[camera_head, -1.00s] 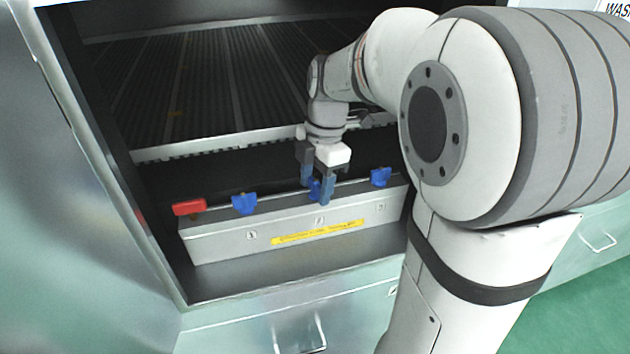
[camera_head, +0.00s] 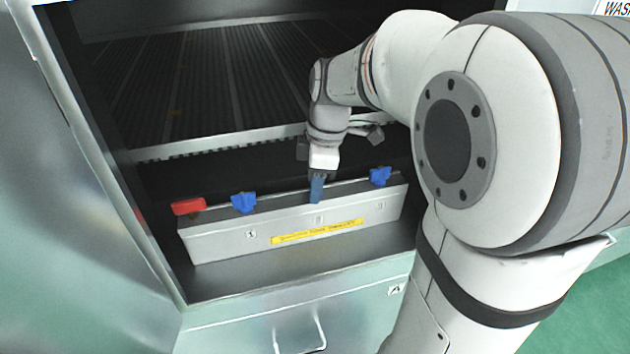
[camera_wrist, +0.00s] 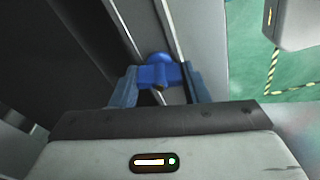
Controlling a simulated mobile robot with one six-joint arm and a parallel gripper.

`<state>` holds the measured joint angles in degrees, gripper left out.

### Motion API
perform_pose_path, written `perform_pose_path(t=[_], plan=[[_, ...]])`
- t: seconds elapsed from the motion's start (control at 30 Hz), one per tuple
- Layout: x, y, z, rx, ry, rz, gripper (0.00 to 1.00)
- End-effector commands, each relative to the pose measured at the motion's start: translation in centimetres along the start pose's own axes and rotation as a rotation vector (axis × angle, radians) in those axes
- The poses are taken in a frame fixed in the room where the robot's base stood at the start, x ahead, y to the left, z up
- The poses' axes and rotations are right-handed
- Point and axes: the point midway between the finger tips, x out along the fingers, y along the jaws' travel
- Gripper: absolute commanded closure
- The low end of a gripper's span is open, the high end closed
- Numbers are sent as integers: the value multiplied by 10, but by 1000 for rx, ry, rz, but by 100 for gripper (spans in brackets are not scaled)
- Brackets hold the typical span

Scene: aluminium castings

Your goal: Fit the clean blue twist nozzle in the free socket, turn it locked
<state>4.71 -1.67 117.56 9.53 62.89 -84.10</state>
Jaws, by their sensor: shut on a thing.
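The blue twist nozzle (camera_wrist: 158,72) shows in the wrist view between the two blue-grey fingers of my gripper (camera_wrist: 162,86). The fingers are shut on it. It sits at the top of the grey manifold box (camera_head: 290,220); whether it is fully seated I cannot tell. In the head view my gripper (camera_head: 317,188) is over the middle position of the box and hides the nozzle. Other blue nozzles stand at the left position (camera_head: 244,203) and the right position (camera_head: 380,176) of the box.
A red lever (camera_head: 188,207) sits at the box's left end. A yellow label (camera_head: 318,232) is on its front. The box stands inside a cabinet with a metal wall on the left and a dark slatted bed (camera_head: 210,85) behind.

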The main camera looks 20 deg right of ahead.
Motion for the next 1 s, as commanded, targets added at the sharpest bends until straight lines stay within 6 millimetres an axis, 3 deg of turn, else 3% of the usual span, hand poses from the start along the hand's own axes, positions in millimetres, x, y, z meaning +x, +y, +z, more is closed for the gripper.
perform_pose_path(t=[0.47,0.8,1.0], plan=[[0,0,0,24,0,4,81],[-1,-1,-1,406,0,62,81],[0,-1,-1,548,-1,83,81]])
